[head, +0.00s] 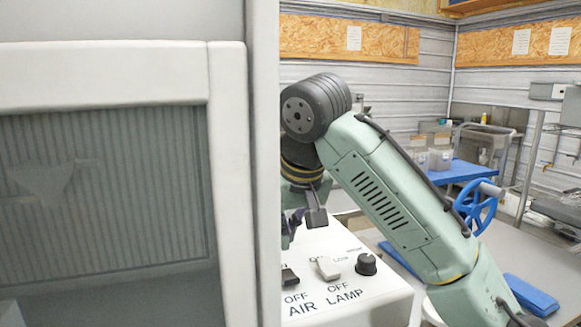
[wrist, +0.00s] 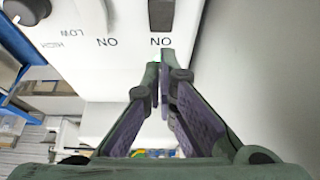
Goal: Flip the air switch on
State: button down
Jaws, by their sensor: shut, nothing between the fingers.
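The air switch (head: 290,277) is a dark rocker on the white sloped panel (head: 390,292), above the words OFF and AIR, close to the cabinet edge. It also shows in the wrist view (wrist: 161,14), upside down, beside an ON label. I cannot tell which way it is tipped. My gripper (wrist: 161,68) is shut and empty, its tips pointing toward the panel on the ON side of the air switch. The tips look apart from the rocker; contact with the panel is unclear. In the head view the cabinet edge partly hides my gripper.
A white lamp switch (head: 328,267) and a dark knob (head: 366,264) sit to the right of the air switch. A pale cabinet (head: 228,180) with a window stands close on the left. A blue handwheel (head: 480,207) and a blue table (head: 462,171) are behind my arm.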

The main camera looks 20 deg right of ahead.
notch_tip(320, 180, up, 9)
jog(key=shift+s+r+b, duration=0.2)
jog(key=shift+s+b, duration=0.05)
jog(key=shift+b, duration=0.2)
